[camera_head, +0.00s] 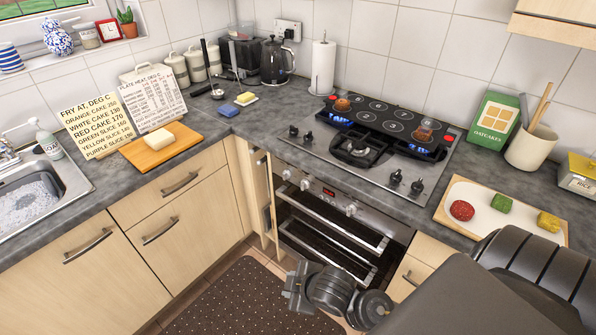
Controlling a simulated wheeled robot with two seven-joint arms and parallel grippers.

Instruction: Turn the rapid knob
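The hob (372,165) is set in the worktop at centre right. Two black knobs stand at its front left, one left knob (293,131) and one beside it (308,137). Two more stand at its front right, one inner knob (396,177) and one outer knob (416,187). I cannot read any label saying which is the rapid knob. Light round knobs (350,210) are on the oven front below. My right gripper (297,286) is low in front of the oven, apart from all knobs; its finger opening cannot be made out. My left gripper is not in view.
The oven door (330,235) has bar handles. A kettle (276,62) and paper roll (322,68) stand behind.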

